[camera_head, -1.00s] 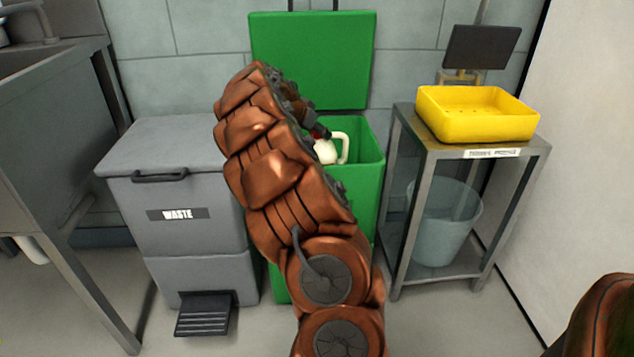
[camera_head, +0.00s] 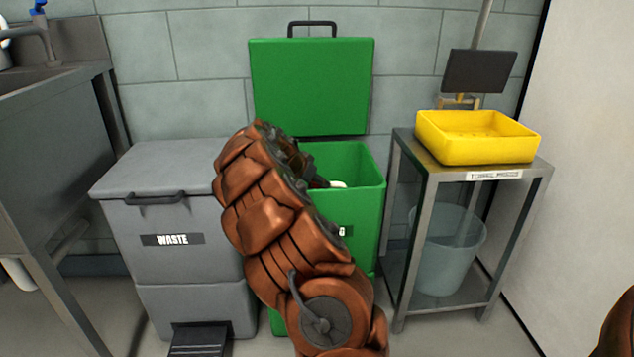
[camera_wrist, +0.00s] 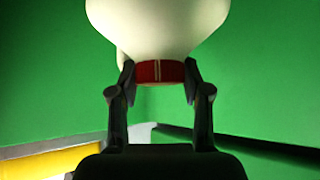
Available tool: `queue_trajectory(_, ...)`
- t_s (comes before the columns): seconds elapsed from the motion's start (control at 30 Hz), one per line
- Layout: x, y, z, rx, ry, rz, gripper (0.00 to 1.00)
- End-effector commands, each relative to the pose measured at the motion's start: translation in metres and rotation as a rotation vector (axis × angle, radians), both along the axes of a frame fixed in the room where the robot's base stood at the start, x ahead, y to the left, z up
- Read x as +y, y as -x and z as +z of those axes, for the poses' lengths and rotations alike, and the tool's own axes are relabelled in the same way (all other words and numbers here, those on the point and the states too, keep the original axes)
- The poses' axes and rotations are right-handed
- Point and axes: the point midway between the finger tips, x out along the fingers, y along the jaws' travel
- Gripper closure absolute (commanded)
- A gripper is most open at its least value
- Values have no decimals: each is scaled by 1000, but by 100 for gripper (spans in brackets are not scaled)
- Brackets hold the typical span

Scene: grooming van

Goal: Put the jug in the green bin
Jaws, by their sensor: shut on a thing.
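The jug is cream-white with a red cap. In the wrist view the jug (camera_wrist: 157,28) fills the top middle, and my gripper (camera_wrist: 160,78) is shut on it at the red cap (camera_wrist: 160,71), with a finger on each side. Green walls surround it there. In the head view only a small white part of the jug (camera_head: 338,184) shows, inside the opening of the green bin (camera_head: 362,215). My arm hides the rest of it and the gripper. The bin's green lid (camera_head: 312,88) stands open behind. The bin's floor is hidden.
A grey waste bin (camera_head: 165,255) with a closed lid stands left of the green bin. A metal stand (camera_head: 425,170) at right holds a yellow tray (camera_head: 478,150), with a translucent bucket (camera_head: 448,250) on its lower shelf. A sink unit (camera_head: 60,130) is at far left.

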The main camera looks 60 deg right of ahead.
Motion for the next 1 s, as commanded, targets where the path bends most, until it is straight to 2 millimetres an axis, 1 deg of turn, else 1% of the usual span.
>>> queue_trajectory(0.33,0,0,-10,-1,0,1,100)
queue_trajectory(0.37,0,0,-10,-1,0,1,51)
queue_trajectory(0.6,0,0,-9,-1,0,1,27)
queue_trajectory(0.87,0,0,-9,-1,0,1,27)
queue_trajectory(1.0,0,0,-2,0,1,0,27)
